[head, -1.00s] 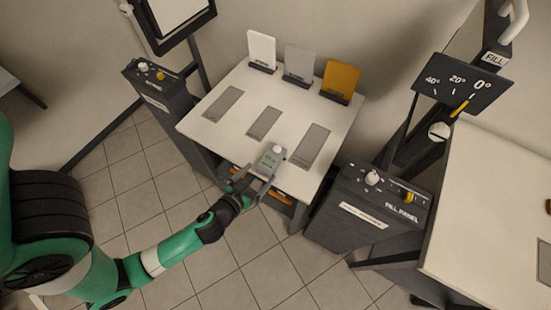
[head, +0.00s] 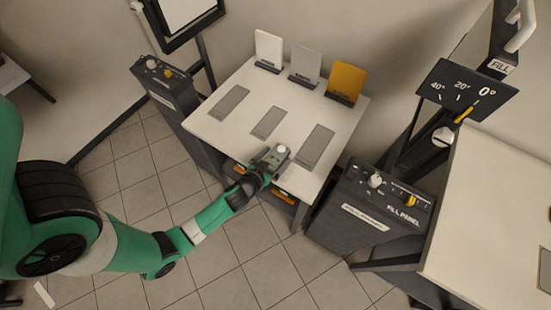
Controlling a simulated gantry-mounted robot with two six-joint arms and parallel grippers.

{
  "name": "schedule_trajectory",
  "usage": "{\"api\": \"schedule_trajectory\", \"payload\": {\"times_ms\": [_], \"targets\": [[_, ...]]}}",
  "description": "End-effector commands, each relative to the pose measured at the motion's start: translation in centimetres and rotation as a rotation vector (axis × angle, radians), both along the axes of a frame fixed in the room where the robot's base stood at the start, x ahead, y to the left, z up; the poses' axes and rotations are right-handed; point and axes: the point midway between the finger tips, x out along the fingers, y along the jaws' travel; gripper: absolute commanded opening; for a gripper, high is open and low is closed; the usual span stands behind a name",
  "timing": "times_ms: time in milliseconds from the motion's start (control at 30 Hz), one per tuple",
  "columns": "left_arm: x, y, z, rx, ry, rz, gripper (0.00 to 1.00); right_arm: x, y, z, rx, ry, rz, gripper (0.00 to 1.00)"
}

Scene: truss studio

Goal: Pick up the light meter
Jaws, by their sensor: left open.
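The light meter (head: 281,150) is a small grey-green device with a white dome. It is at the front edge of the white table (head: 210,128) in the head view. My left gripper (head: 267,161) is open at the meter's near side, with its fingers close around the body. The fingers and wrist hide part of the meter, and I cannot tell whether they touch it. My right gripper is not in view.
Grey pads (head: 315,146) lie on the table. White, grey and yellow cards (head: 345,80) stand at its back. A fill panel (head: 368,200) stands to the right, and another control box (head: 165,82) stands to the left.

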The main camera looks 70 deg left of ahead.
Motion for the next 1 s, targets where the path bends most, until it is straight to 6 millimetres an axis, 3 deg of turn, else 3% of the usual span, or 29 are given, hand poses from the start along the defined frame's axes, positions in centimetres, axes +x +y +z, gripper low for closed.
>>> {"api": "schedule_trajectory", "payload": {"times_ms": [67, 500, 767, 1000], "targets": [[0.0, 0.0, 0.0, 0.0, 0.0, 0.0, 0.89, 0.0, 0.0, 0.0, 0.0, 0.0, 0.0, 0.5], [0.0, 0.0, 0.1, 0.001, -0.002, 0.0, 0.13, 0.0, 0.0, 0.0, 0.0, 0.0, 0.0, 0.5], [0.0, 0.0, 0.7, 0.002, -0.002, 0.0, 0.12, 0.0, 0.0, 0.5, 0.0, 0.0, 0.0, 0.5], [0.1, 0.0, 6.1, 0.002, -0.006, -0.001, 0.12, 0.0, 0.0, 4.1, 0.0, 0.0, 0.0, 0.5]]}}
